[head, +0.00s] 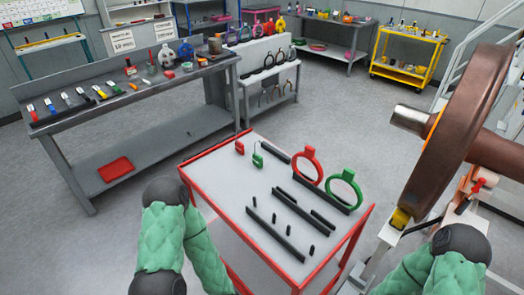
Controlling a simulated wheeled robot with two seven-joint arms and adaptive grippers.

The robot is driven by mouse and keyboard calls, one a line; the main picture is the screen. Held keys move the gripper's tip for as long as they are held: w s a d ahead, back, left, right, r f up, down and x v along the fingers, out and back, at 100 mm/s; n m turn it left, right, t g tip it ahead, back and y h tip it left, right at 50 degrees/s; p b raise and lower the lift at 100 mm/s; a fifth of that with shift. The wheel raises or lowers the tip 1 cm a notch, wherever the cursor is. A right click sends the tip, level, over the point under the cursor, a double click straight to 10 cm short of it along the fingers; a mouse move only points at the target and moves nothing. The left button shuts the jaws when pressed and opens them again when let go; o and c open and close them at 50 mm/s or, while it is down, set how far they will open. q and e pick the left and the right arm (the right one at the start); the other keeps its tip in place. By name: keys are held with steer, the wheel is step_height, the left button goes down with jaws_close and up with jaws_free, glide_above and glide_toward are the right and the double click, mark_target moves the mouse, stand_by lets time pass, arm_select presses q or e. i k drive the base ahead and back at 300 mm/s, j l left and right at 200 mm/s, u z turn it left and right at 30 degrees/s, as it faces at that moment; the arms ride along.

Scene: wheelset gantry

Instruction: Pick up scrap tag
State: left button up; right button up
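A small red tag (239,147) with a thin loop stands at the far left corner of the red-framed table (226,187). A similar small green tag (258,160) stands just right of it and nearer to me. I cannot read any marking on either, so which one is the scrap tag is not shown by lettering. Both of my arms show only as green-sleeved links with dark joints at the bottom left and bottom right. Neither gripper shows in the head view.
The table also holds a red ring (306,165), a green ring (344,189) and several black bars (274,236). A large brown wheel (455,135) on an axle stands close at the right. A grey workbench (130,110) is at the back left.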

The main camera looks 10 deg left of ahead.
mark_target(239, 146)
steer(key=i+j+u, duration=0.1)
steer(key=j+u, duration=0.15)
steer(key=i+j+u, duration=0.2)
steer(key=i+j, duration=0.1)
steer(key=j, duration=0.25)
steer(key=i+j, duration=0.15)
steer(key=j, duration=0.2)
steer(key=i+j, duration=0.1)
steer(key=j, duration=0.2)
steer(key=i+j+u, duration=0.1)
steer(key=j, duration=0.25)
steer(key=i+j, duration=0.15)
steer(key=j, duration=0.2)
